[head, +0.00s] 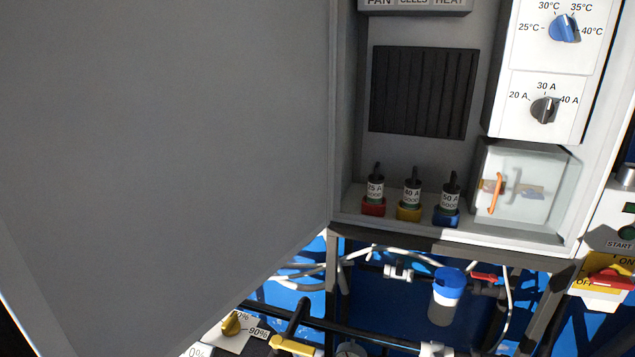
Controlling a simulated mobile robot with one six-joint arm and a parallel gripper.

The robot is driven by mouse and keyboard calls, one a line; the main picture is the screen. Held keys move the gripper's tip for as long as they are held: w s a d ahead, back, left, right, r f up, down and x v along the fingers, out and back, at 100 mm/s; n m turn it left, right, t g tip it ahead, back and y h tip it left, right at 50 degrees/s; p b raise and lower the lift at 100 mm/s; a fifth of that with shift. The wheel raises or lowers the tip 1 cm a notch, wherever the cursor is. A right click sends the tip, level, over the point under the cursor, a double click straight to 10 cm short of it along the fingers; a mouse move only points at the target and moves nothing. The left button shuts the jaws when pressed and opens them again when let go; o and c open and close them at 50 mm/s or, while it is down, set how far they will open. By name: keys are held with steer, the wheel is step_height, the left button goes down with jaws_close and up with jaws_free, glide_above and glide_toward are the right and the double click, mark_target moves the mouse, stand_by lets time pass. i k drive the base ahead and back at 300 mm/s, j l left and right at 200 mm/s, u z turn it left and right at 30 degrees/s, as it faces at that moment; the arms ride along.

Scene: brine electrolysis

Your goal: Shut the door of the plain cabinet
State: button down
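A large plain grey cabinet door (190,120) fills the left half of the head view. It stands open, swung out toward me, with its hinge side along the cabinet's left edge. The open cabinet (425,25) is to its right. Inside are a black vent grille (422,92) and fuses in red (373,206), yellow (409,213) and blue (446,217) holders on the bottom ledge. I cannot tell whether this is the plain cabinet of the task. My gripper is not in view.
Right of the opening are a blue dial (565,28), a grey dial (545,109) and a clear box with an orange handle (495,194). A red switch handle (612,277) is at far right. Pipes, a blue-capped filter (446,298) and valves lie below.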

mark_target(161, 161)
steer(key=k+j+z, duration=0.3)
steer(key=k+j, duration=0.25)
steer(key=j, duration=0.2)
steer(key=k+j+z, duration=0.25)
steer(key=k+j, duration=0.4)
steer(key=i+j+z, duration=0.15)
steer(key=j, duration=0.3)
steer(key=i+j+z, duration=0.1)
steer(key=j, duration=0.35)
steer(key=i+j+z, duration=0.15)
steer(key=j, duration=0.35)
steer(key=j+z, duration=0.15)
steer(key=j, duration=0.35)
steer(key=i, duration=0.05)
